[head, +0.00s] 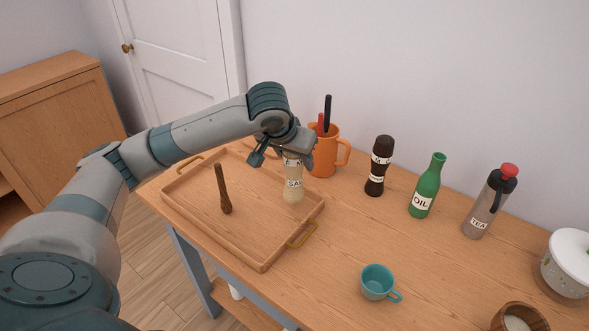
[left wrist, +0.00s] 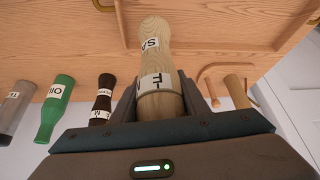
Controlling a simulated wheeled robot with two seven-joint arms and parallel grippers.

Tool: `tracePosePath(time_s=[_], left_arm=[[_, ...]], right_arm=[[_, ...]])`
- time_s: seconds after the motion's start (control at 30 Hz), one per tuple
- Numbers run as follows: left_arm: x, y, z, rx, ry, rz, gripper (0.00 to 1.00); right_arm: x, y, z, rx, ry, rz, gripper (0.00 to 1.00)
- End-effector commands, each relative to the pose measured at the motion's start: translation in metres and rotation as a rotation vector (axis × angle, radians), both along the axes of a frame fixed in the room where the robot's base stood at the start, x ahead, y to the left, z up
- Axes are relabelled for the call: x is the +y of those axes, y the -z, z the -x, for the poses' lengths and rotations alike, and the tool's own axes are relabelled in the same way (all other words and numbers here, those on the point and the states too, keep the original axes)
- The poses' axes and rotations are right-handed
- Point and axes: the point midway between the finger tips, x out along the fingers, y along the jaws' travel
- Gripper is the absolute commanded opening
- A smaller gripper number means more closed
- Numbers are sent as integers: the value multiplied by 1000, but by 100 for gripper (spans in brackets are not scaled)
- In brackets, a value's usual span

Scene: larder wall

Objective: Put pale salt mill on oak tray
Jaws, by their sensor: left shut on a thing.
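The pale salt mill (head: 293,188) is light wood with a white label. It is upright over the back right part of the oak tray (head: 245,252), its lower end at or just above the tray floor; I cannot tell if it touches. My left gripper (head: 289,152) is shut on its upper part. In the left wrist view the mill (left wrist: 155,50) stands between the fingers. The tray has a raised rim and brass handles. My right gripper is not in view.
Behind is an orange mug (head: 324,160) with utensils. To the right are a dark pepper mill (head: 378,170), green oil bottle (head: 427,188), tea flask (head: 485,208) and teal cup (head: 376,282).

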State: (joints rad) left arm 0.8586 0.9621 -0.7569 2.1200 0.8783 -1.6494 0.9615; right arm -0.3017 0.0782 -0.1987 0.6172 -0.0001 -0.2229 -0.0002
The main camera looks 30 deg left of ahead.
Motion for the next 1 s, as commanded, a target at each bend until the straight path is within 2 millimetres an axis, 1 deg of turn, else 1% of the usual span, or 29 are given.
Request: tracePosePath(time_s=[0.1, 0.47, 0.57, 0.8, 1.0], left_arm=[[5, 2, 2, -1, 0, -1, 11], [5, 5, 2, -1, 0, 0, 11], [5, 13, 2, 2, 0, -1, 11], [5, 40, 3, 1, 1, 0, 11], [5, 43, 2, -2, 1, -1, 11]], right_arm=[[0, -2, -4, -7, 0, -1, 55], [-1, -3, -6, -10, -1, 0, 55], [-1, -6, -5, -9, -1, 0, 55], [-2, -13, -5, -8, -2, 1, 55], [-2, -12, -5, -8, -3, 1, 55]])
